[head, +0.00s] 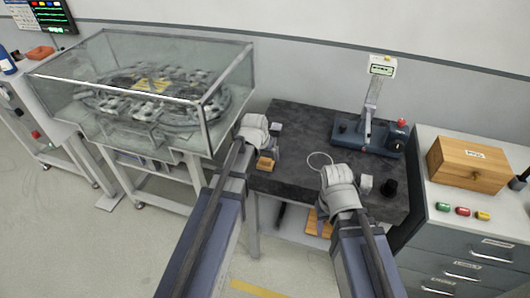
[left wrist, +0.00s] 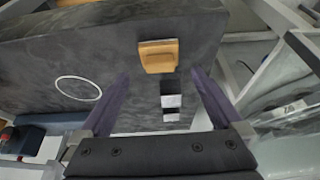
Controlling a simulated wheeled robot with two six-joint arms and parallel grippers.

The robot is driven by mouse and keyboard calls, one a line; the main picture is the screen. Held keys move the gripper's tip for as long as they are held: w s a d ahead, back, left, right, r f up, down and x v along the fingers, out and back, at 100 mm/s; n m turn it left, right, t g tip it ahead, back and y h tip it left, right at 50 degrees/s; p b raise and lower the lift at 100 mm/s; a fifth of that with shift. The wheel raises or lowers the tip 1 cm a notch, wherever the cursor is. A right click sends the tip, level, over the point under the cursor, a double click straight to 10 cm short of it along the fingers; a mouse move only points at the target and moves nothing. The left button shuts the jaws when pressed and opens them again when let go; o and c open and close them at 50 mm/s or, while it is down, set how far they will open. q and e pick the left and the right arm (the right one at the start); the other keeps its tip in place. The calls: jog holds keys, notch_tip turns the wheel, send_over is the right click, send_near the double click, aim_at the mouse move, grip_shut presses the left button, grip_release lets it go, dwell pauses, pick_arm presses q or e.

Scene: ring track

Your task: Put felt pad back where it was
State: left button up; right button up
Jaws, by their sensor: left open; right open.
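I cannot clearly pick out a felt pad. A small tan block (head: 265,163) lies at the left edge of the dark stone slab (head: 300,125). In the left wrist view the tan block (left wrist: 158,56) shows just beyond my fingertips, with small dark and white patches (left wrist: 171,101) beside it. A thin white ring (head: 319,161) lies flat on the slab, also in the left wrist view (left wrist: 78,88). My left gripper (head: 256,138) is open and empty over the slab's left end. My right gripper (head: 342,186) is open by the slab's front edge; its fingers are largely hidden.
A measuring stand (head: 372,115) stands at the slab's back right, a black cylinder (head: 388,187) at its front right. A glass case (head: 150,85) over a ring track is left. A wooden box (head: 472,163) sits on the right cabinet. The slab's middle is mostly clear.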

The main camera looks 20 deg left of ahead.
pick_arm(q)
jog(key=p+v, duration=0.5)
jog(key=v, duration=0.2)
jog(key=s+d+f+m+g, duration=0.1)
jog(key=s+d+g, duration=0.1)
jog(key=s+d, duration=0.4)
jog(key=s+d+f+m+g+y, duration=0.1)
jog(key=s+d+m+g, duration=0.1)
jog(key=s+d, duration=0.5)
jog(key=s+g, duration=0.1)
jog(key=s, duration=0.5)
jog(key=shift+d+y, duration=0.25)
jog(key=shift+y, duration=0.05)
